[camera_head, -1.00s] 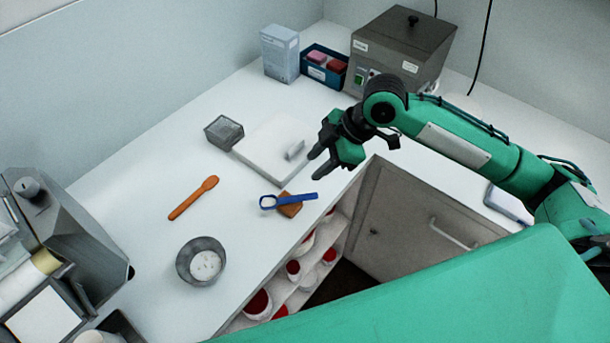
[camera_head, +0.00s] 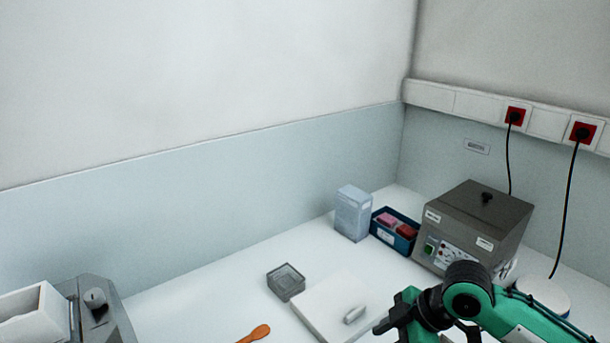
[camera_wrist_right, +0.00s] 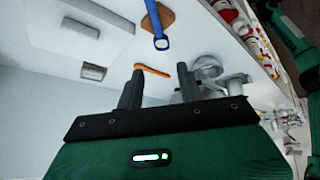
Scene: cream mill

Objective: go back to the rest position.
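My right gripper (camera_head: 384,328) is at the lower right of the head view, above the counter beside the white board (camera_head: 318,312). In the right wrist view its two fingers (camera_wrist_right: 160,88) are apart with nothing held between them. My left gripper is in neither view. A blue spoon-like tool (camera_wrist_right: 157,28) and a brown block (camera_wrist_right: 165,12) lie on the counter in the wrist view. An orange spatula (camera_head: 254,334) shows at the bottom of the head view.
A clear grey dish (camera_head: 286,281), a pale carton (camera_head: 352,212), a blue box (camera_head: 392,240) with pink and red items, and a grey metal machine (camera_head: 474,228) stand on the counter. Another machine (camera_head: 98,312) is at the lower left. Walls close off the back.

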